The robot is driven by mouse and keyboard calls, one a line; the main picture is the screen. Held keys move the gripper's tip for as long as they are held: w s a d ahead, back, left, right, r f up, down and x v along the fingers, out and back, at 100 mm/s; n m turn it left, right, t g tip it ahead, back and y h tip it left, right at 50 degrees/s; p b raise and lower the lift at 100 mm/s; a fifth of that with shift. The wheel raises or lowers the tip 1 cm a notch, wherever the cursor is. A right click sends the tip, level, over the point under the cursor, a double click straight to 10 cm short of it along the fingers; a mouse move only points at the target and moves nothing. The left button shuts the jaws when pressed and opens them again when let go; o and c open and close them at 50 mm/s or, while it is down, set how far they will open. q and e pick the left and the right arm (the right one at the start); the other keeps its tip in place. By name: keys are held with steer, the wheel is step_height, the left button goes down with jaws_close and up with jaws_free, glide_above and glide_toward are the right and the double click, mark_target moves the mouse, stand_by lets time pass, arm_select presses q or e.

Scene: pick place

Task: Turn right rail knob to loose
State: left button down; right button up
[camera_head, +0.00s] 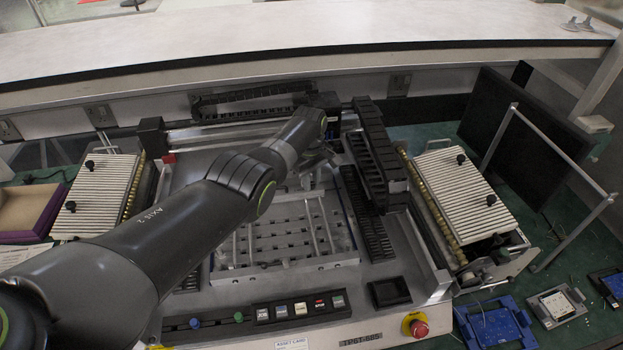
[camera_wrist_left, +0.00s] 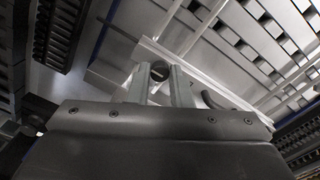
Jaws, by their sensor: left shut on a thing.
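My left gripper (camera_head: 318,160) reaches from the left over the machine's centre, near the upper right of the slotted plate (camera_head: 312,264). In the left wrist view, the fingers of my left gripper (camera_wrist_left: 160,84) are shut on a small dark round knob (camera_wrist_left: 160,70), one finger on each side. The knob is beside a pale metal rail (camera_wrist_left: 192,78). The wrist hides the knob in the head view, and its turn position cannot be told. My right gripper is not in view.
A black cable chain (camera_head: 375,150) stands right of my wrist. Ribbed racks with black knobs flank the machine, one at right (camera_head: 465,195) and one at left (camera_head: 103,195). A red stop button (camera_head: 418,328) is at the front. A black monitor (camera_head: 525,138) stands at far right.

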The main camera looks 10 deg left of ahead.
arm_select(q)
steer(key=shift+w+r, duration=0.1)
stand_by(0.3)
steer(key=c, duration=1.3)
jaws_free()
steer(key=shift+r+p, duration=0.3)
steer(key=shift+r, duration=0.05)
step_height(320, 180, up, 6)
steer(key=shift+f+p, duration=0.15)
steer(key=shift+p, duration=0.75)
step_height(320, 180, up, 11)
steer(key=b, duration=0.2)
steer(key=shift+s+a, duration=0.2)
steer(key=shift+s, duration=0.1)
steer(key=shift+f, duration=0.1)
